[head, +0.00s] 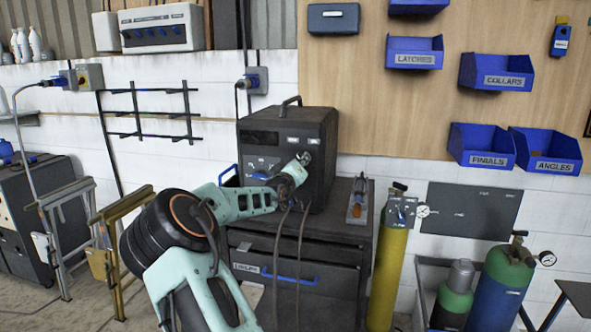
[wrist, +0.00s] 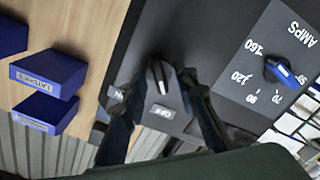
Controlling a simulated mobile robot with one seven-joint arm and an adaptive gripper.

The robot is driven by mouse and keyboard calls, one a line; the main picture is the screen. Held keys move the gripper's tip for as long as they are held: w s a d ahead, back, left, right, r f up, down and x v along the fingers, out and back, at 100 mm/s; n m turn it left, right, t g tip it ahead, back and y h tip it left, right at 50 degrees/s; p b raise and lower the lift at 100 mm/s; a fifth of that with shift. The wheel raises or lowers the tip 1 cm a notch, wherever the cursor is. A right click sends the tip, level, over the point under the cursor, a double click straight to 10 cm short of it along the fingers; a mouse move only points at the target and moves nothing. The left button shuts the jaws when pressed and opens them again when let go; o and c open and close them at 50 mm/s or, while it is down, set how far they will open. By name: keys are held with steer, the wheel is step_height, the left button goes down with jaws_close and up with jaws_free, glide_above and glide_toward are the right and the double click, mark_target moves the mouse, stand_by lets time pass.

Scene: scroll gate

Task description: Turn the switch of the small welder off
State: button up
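The welder (head: 321,135) is a dark box with a top handle, standing on a dark cabinet in the head view. Its switch (wrist: 155,75) is a black knob with a white mark, seen in the wrist view on the dark panel. A label reading OFF (wrist: 162,112) appears upside down below the knob; another small label at its left is partly hidden by a finger. My gripper (wrist: 160,82) is open, its fingers on either side of the knob with gaps showing. In the head view my gripper (head: 304,159) is at the welder's front; contact is unclear.
A blue AMPS dial (wrist: 283,70) sits beside the switch in the wrist view. Cables hang before the cabinet (head: 345,250). A yellow gas cylinder (head: 388,260) stands right of it. Blue wall bins (head: 415,52) hang at upper right; a metal stand (head: 120,235) is at left.

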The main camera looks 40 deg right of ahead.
steer(key=v, duration=1.1)
steer(key=shift+s, duration=0.15)
steer(key=shift+a, duration=0.15)
